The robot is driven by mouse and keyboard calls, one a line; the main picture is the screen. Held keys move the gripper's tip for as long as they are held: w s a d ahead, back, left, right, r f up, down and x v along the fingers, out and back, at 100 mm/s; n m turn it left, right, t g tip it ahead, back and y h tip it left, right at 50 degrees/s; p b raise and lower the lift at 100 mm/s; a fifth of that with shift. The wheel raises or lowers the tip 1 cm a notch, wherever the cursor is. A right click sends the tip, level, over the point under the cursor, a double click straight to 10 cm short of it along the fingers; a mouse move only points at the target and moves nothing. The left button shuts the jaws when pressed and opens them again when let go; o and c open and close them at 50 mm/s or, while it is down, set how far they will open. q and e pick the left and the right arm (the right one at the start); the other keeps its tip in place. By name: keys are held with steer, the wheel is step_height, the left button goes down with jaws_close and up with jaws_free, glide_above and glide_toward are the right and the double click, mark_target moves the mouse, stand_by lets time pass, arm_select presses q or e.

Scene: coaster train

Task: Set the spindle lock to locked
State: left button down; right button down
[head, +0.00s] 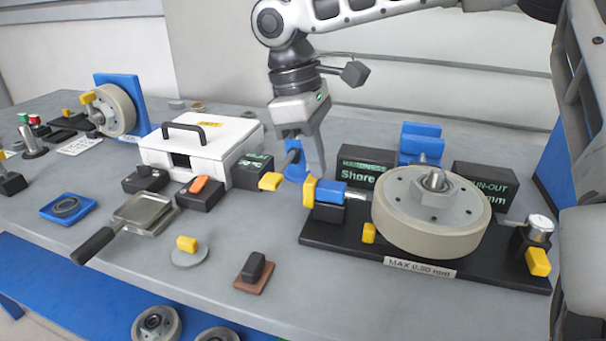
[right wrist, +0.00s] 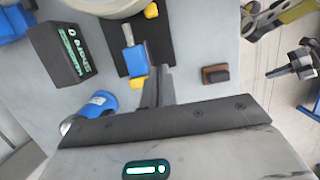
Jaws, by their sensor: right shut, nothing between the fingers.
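A blue block (head: 330,192) with a yellow end tab (head: 309,190) sits at the left end of the black run-out fixture (head: 480,272). It appears to be the spindle lock, but no label on it is readable. A large grey wheel (head: 425,245) is mounted on the fixture beside it. My right gripper (head: 319,172) is shut and empty, pointing down just behind the yellow tab. In the right wrist view its fingers (right wrist: 162,72) are together beside the blue block (right wrist: 134,58) and yellow tab (right wrist: 138,82); contact cannot be told. My left gripper is not in view.
A Shore display (head: 364,167) is behind the fixture. A white case (head: 196,142), a pan (head: 140,212) and small switch boxes lie left.

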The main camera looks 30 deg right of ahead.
steer(key=b+x, duration=0.1)
steer(key=x, duration=0.8)
steer(key=shift+f, duration=0.15)
steer(key=shift+s+d+f, duration=0.2)
steer(key=shift+s+d, duration=0.8)
steer(key=shift+s, duration=0.2)
steer(key=shift+s+d, duration=0.3)
steer(key=shift+s, duration=0.05)
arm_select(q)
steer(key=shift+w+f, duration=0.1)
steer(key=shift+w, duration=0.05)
arm_select(e)
steer(key=shift+f, duration=0.1)
